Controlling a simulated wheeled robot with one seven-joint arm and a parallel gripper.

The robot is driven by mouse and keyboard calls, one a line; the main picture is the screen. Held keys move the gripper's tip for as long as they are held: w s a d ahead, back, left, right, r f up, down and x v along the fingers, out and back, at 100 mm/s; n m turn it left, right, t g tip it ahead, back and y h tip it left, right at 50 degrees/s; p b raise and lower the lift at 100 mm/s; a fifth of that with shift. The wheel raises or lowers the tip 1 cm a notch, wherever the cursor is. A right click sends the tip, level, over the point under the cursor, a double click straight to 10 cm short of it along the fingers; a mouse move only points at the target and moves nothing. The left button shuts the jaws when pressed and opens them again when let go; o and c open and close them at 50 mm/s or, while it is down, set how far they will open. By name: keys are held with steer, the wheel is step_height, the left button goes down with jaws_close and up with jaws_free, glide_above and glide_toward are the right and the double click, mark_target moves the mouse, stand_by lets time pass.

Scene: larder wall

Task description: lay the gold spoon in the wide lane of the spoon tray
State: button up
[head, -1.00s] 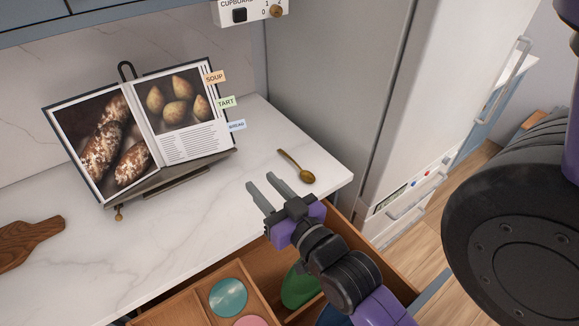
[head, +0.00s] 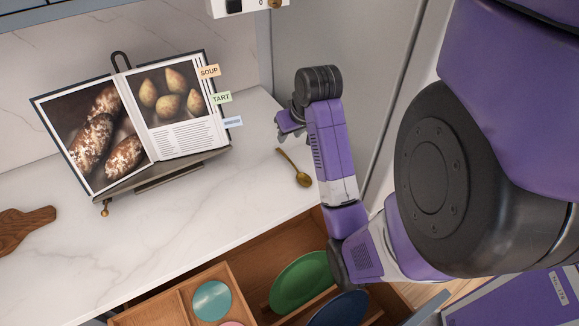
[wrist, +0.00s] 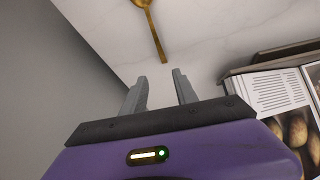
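The gold spoon (head: 295,167) lies on the white marble counter near its right end, bowl toward the front edge. The wrist view shows the spoon (wrist: 150,25) ahead of the fingertips, its handle end toward them. My gripper (wrist: 159,78) is open and empty, with counter visible between its fingers. In the head view my gripper (head: 282,128) is above the counter, behind the spoon, its fingers partly hidden. A wooden divided tray (head: 150,312) sits in the open drawer, cut off by the frame's bottom edge; I cannot tell its lane widths.
A teal disc (head: 212,300) and a partly cut-off pink one lie in the divided tray. A green plate (head: 300,282) and a blue plate (head: 340,310) are in the drawer. A cookbook on a stand (head: 135,125) and a wooden board (head: 22,228) are left. A grey panel (head: 340,60) stands behind.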

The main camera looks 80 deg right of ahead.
mark_target(287, 158)
steer(key=shift+s+a+f+y, duration=0.25)
steer(key=shift+a+f, duration=0.1)
steer(key=shift+a, duration=0.25)
steer(key=shift+s+a+f+y, duration=0.25)
steer(key=shift+a+f, duration=0.05)
steer(key=shift+a, duration=0.25)
steer(key=shift+f+g+b, duration=0.25)
steer(key=shift+g+b, duration=0.05)
steer(key=b+x, duration=0.2)
steer(key=b, duration=0.1)
steer(key=shift+w+d+f, duration=0.1)
steer(key=shift+f, duration=0.3)
steer(key=shift+b+x, duration=0.45)
steer(key=shift+x, duration=1.75)
jaws_close()
